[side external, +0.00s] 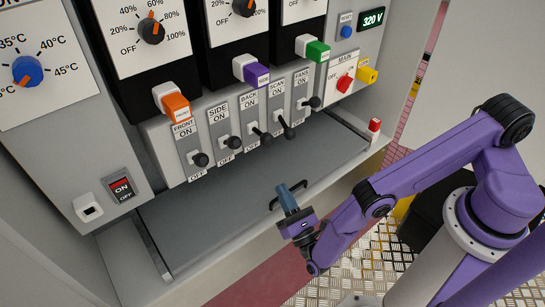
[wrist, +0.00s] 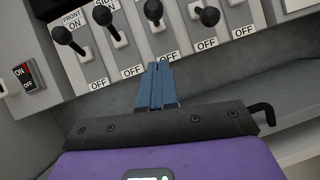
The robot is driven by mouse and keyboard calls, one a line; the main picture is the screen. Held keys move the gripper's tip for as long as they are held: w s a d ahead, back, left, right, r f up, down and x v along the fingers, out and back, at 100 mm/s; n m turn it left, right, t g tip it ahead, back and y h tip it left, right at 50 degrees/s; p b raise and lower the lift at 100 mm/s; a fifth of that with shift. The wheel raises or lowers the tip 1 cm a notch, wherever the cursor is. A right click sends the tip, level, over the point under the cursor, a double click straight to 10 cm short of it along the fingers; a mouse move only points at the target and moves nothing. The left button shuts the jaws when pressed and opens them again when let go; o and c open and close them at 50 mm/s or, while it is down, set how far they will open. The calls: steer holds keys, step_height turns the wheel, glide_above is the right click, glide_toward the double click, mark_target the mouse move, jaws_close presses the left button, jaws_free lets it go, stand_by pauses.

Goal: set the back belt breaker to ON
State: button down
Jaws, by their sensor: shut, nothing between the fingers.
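The back breaker (side external: 265,138) is the middle one in a row of black-knobbed levers, with ON above and OFF below. In the side view its lever leans down toward OFF, much like the scan breaker's beside it. In the wrist view its knob (wrist: 153,8) is near the top edge, and its ON label is out of frame. My gripper (side external: 284,189) is below and in front of the row, apart from every lever. In the wrist view its blue fingers (wrist: 158,68) are together and empty, pointing toward the back breaker's OFF label (wrist: 169,57).
The side breaker (side external: 233,142) and scan breaker (side external: 289,132) flank the back one closely. The front breaker (side external: 200,159) and fans breaker (side external: 314,102) are at the ends. A grey shelf (side external: 215,208) lies below, with clear space above it.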

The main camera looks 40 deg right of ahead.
mark_target(262, 135)
steer(key=w+d+r, duration=0.1)
steer(key=w+r, duration=0.6)
steer(key=shift+d, duration=0.35)
steer(key=shift+r, duration=0.2)
stand_by(0.3)
